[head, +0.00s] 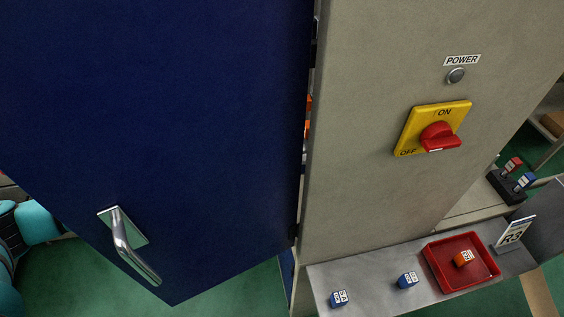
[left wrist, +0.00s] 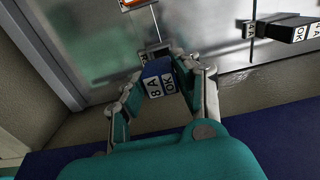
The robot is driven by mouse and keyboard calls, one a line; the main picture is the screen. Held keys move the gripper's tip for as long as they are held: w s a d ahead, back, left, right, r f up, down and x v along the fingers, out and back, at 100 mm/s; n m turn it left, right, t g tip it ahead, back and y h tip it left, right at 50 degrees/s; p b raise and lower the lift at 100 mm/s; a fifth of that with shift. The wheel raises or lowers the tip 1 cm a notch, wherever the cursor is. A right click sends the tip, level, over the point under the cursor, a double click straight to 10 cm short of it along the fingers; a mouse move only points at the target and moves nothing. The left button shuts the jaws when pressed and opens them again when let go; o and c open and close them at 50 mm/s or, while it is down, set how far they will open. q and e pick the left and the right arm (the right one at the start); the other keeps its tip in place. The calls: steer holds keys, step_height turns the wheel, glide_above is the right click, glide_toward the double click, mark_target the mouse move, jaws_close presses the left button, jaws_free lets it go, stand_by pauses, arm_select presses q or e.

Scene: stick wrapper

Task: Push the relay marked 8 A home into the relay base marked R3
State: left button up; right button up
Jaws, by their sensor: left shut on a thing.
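In the left wrist view my left gripper (left wrist: 160,82) is shut on a blue relay (left wrist: 155,80) with white labels reading 8 A and OK. It holds the relay inside the cabinet, in front of a grey metal back panel (left wrist: 100,45). A small label shows just behind the relay, but the base there is mostly hidden, and I cannot tell whether relay and base touch. In the head view the open blue door (head: 160,120) hides the gripper; only teal parts of my arm show at the left edge. A card marked R3 (head: 513,233) stands on the shelf. My right gripper is not in view.
Another labelled relay (left wrist: 290,30) sticks out of the panel at the right. The shelf (head: 370,275) holds two blue relays (head: 338,298) (head: 408,280) and a red tray (head: 440,280) with an orange relay (head: 464,258). A yellow switch plate (head: 410,125) is on the cabinet side.

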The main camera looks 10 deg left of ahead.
arm_select(q)
steer(key=shift+w+d, duration=0.2)
steer(key=shift+d, duration=0.4)
steer(key=shift+w+d, duration=0.1)
steer(key=shift+d, duration=0.15)
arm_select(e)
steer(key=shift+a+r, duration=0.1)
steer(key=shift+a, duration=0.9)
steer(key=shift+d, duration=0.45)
arm_select(q)
steer(key=shift+r+p, duration=0.1)
steer(key=shift+p, duration=0.2)
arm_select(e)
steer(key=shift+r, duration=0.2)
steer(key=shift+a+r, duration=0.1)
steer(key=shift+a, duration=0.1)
arm_select(q)
steer(key=shift+x, duration=1.2)
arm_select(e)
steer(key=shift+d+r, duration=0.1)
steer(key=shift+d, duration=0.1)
arm_select(q)
steer(key=o, duration=1.2)
steer(key=shift+d, duration=0.15)
